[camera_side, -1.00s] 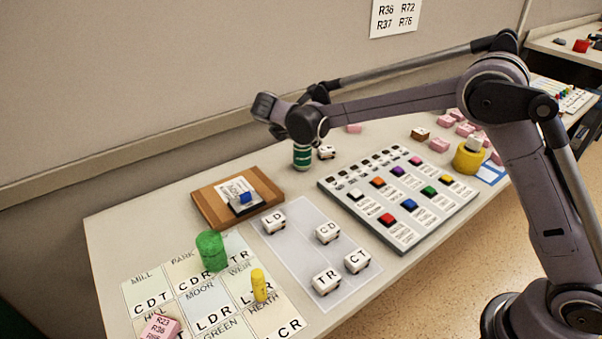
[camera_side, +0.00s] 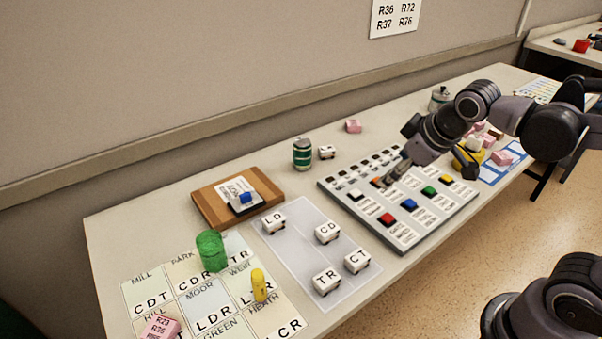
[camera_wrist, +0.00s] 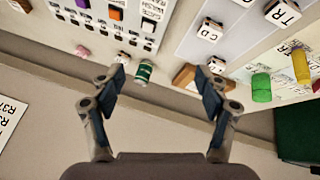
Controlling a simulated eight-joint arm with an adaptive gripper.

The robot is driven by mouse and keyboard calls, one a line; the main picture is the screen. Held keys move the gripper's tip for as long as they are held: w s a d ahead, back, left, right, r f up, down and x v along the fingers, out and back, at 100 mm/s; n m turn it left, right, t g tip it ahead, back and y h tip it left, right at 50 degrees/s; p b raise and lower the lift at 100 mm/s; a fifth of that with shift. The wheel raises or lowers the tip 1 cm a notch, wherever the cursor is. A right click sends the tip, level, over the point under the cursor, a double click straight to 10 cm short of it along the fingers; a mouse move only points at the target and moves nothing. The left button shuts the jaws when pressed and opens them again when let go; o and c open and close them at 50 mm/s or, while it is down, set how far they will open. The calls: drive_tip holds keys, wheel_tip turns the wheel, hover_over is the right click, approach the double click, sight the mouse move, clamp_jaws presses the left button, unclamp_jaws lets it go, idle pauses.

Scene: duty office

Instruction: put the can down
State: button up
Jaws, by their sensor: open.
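The can (camera_side: 302,154) is dark green with a pale band and stands upright on the table near the wall, behind the wooden board. It also shows in the wrist view (camera_wrist: 144,72), beyond the fingertips and apart from them. My gripper (camera_wrist: 163,78) is open and empty, its two fingers spread wide. In the side view my gripper (camera_side: 392,180) is over the button panel, well to the right of the can. Nothing touches the can.
The button panel (camera_side: 410,238) lies right of the can, and a small white block (camera_side: 326,152) stands close beside it. The wooden board (camera_side: 208,208) is in front. A green cylinder (camera_side: 211,251) and a yellow piece (camera_side: 259,285) stand on the lettered map.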

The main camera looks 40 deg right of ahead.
drive_tip(key=s+f+m, duration=0.1)
drive_tip(key=s+m, duration=0.1)
drive_tip(key=s, duration=0.1)
drive_tip(key=s+a+f+m+t+y, duration=0.1)
drive_tip(key=shift+s+f, duration=0.35)
drive_tip(key=shift+s, duration=0.05)
idle(1.0)
